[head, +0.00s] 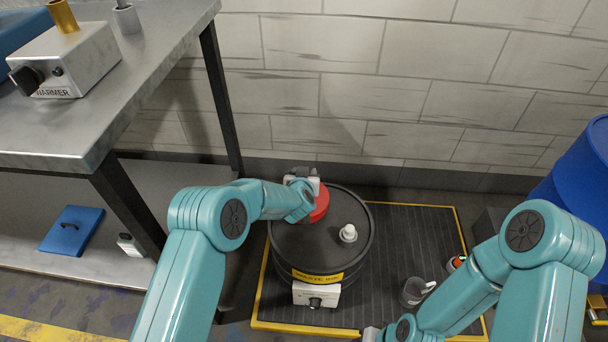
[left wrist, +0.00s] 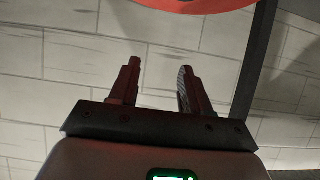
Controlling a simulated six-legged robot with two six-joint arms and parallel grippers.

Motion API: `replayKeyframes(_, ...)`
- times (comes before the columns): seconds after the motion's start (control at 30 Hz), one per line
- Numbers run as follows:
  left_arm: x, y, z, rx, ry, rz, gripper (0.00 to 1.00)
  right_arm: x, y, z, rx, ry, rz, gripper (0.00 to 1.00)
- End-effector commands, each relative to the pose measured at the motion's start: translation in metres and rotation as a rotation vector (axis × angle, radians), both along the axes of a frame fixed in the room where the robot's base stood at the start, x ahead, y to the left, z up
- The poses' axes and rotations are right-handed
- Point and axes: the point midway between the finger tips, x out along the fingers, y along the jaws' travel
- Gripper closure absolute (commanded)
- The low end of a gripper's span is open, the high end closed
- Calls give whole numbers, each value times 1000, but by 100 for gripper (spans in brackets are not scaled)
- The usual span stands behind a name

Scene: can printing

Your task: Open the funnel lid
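I cannot tell whether the lid is up or down. My left gripper (head: 300,172) is at the red piece's back side, its fingers hard to make out there. In the left wrist view, the left gripper (left wrist: 155,82) is open with nothing between its fingers, and a red rim (left wrist: 190,4) shows beyond them. My right gripper (head: 372,334) is low at the bottom edge, its fingers unclear.
A white cap (head: 348,234) stands on the drum top. A clear beaker (head: 415,291) is on the dark mat (head: 420,235) right of the drum. A metal table (head: 150,75) bounds the left, the wall (head: 400,80) the back, and a blue barrel (head: 580,175) the right.

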Motion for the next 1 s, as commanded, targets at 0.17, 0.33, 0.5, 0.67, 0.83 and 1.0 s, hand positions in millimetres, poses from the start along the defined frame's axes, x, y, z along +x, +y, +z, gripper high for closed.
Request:
replayKeyframes(0.17, -2, 0, 0, 0, 3, 0, 53, 0, 0, 1, 0, 0, 0, 57)
replayKeyframes(0.33, -18, -1, 11, 1, 4, -2, 53, 0, 0, 8, 0, 0, 0, 57)
replayKeyframes(0.5, -53, 0, 32, 0, 4, -2, 53, 0, 0, 20, 0, 1, 1, 57)
replayKeyframes(0.67, -90, -1, 52, 0, 2, -4, 53, 0, 0, 31, 0, 1, 1, 57)
replayKeyframes(0.83, -122, 0, 68, 1, 2, -3, 53, 0, 0, 38, 0, 1, 1, 57)
replayKeyframes(1.0, -140, 0, 76, 0, 0, -1, 53, 0, 0, 41, 0, 1, 1, 57)
